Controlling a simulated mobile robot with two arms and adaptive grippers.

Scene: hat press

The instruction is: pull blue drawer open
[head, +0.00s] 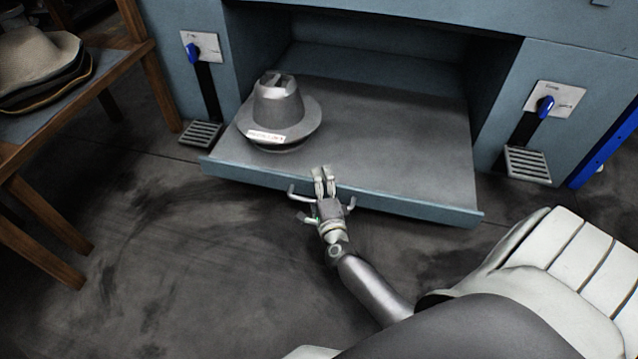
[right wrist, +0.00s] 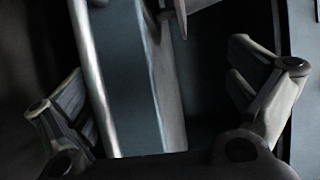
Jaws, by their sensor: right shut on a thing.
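The blue drawer (head: 420,205) is a wide grey tray with a blue front panel. It sticks out of the opening in the blue machine, so it is at least partly open. A grey hat-shaped block (head: 279,103) with a pale label sits on its left half. My right gripper (head: 324,172) is at the middle of the front panel, shut on the drawer's metal handle (head: 297,193), whose grip is partly hidden behind it. In the right wrist view the drawer's front edge (right wrist: 137,80) runs between the fingers. My left gripper is not in view.
The blue machine (head: 550,70) surrounds the drawer, with a blue-knobbed lever plate (head: 548,99) on the right and another (head: 199,47) on the left. A wooden table (head: 75,110) with stacked hats (head: 40,60) stands at left. The floor in front is clear on the left.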

